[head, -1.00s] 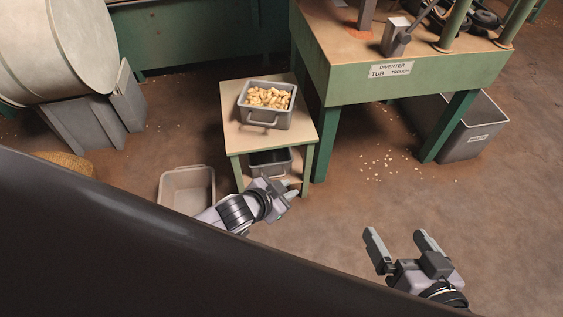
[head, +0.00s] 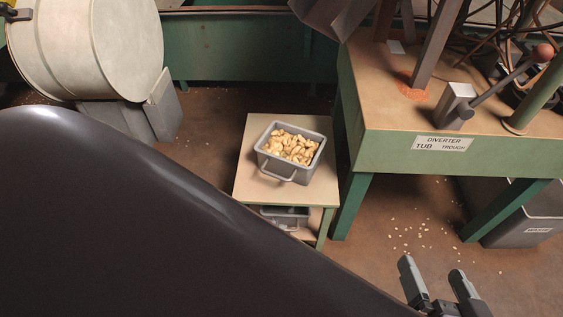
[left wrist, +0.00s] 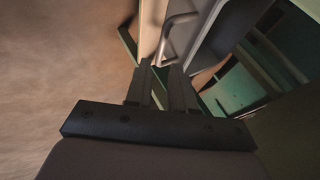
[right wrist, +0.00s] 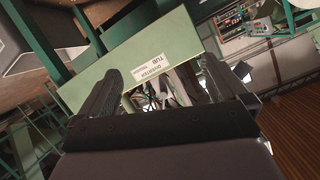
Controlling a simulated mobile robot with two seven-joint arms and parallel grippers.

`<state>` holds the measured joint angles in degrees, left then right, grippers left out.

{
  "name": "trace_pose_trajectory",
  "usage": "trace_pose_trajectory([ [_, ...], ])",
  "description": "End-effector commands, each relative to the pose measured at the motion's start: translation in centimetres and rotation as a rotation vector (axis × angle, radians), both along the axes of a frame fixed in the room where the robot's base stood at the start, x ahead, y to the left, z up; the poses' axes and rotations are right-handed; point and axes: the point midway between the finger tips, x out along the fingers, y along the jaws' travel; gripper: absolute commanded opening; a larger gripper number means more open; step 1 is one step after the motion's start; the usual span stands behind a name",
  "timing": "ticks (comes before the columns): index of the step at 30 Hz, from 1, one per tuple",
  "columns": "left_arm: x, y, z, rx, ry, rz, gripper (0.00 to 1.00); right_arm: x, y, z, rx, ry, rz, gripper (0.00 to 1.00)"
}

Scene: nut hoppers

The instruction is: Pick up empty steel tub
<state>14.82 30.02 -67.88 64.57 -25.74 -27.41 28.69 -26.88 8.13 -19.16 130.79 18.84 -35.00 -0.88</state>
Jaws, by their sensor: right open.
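The empty steel tub (head: 287,217) is grey and sits on the lower shelf of a small stand, partly hidden by the tabletop and my dark body. In the left wrist view a grey tub wall (left wrist: 218,35) and a bent bar handle (left wrist: 168,38) show just past my left gripper (left wrist: 162,68). Its fingers are a narrow gap apart, with the handle's near end at the tips. I cannot tell whether they hold it. The left gripper is hidden in the head view. My right gripper (head: 432,275) is open and empty, low at right, away from the tub.
A grey tub (head: 279,165) full of nuts stands on the stand's top (head: 250,185). A green-edged diverter table (head: 400,150) is close on the right, with a large grey bin (head: 515,235) beneath. A big drum (head: 90,45) stands at back left. Nuts lie scattered on the floor.

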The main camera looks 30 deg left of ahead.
Motion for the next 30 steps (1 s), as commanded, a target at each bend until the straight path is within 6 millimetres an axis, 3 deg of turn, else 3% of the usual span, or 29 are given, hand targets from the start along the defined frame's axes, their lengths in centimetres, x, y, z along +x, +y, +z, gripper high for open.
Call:
trace_pose_trajectory([
  [5,0.3,-0.1,-0.5,-0.001,0.000,0.000,0.23,-0.2,-0.1,-0.7,-0.006,0.005,-0.002,1.00],
  [11,1.8,-0.2,-2.6,-0.001,-0.001,0.001,0.23,-0.1,-0.6,-1.9,-0.033,-0.030,-0.013,1.00],
  [21,4.2,-0.4,-5.3,-0.001,0.000,0.002,0.23,-0.5,-2.6,-0.9,-0.133,-0.174,-0.046,1.00],
  [30,4.6,-0.5,-5.5,-0.002,0.001,0.001,0.23,-0.5,-2.8,-0.5,-0.148,-0.198,-0.051,1.00],
])
